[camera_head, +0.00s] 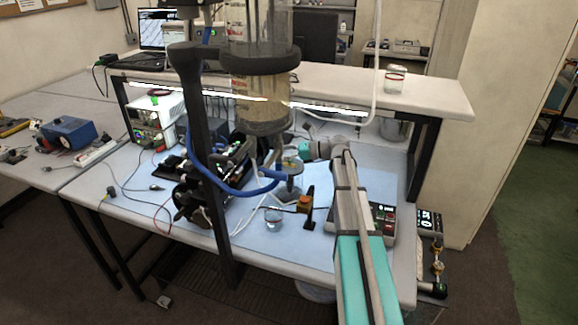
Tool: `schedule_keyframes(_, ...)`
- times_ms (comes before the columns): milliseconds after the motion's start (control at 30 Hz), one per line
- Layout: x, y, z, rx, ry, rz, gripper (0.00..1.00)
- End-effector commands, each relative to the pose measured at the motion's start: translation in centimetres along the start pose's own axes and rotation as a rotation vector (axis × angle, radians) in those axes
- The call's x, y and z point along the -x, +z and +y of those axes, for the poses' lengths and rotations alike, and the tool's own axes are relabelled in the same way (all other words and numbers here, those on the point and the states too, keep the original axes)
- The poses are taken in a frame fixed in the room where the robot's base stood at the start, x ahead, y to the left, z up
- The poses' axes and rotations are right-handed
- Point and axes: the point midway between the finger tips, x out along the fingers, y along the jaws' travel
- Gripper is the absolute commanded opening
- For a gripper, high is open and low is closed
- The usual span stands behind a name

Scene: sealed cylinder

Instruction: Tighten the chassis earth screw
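My arm reaches in from the lower right, and its end, by a teal joint, is over the blue mat behind the black post and glass cylinder. My gripper (291,164) is small and cluttered there, and I cannot tell whether its fingers are open or shut or touching anything. A dark equipment assembly (213,172) with frames and cabling stands left of it on the bench. I cannot make out the chassis earth screw at this size.
A tall glass cylinder (262,65) with black collars and a blue hose (232,190) stand in front of the work area. A small glass beaker (273,218), an orange-topped block (304,204) and a grey control box (383,222) sit near the front. A shelf (435,97) overhangs the back.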

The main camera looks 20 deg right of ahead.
Motion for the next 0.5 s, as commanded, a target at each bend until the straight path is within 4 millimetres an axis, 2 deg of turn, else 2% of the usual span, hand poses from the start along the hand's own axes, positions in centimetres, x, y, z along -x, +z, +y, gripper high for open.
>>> schedule_keyframes(300,2.2,-1.1,2.1,0.029,0.011,-0.009,0.73)
schedule_keyframes(500,2.7,-1.3,2.7,0.039,0.019,-0.013,0.73)
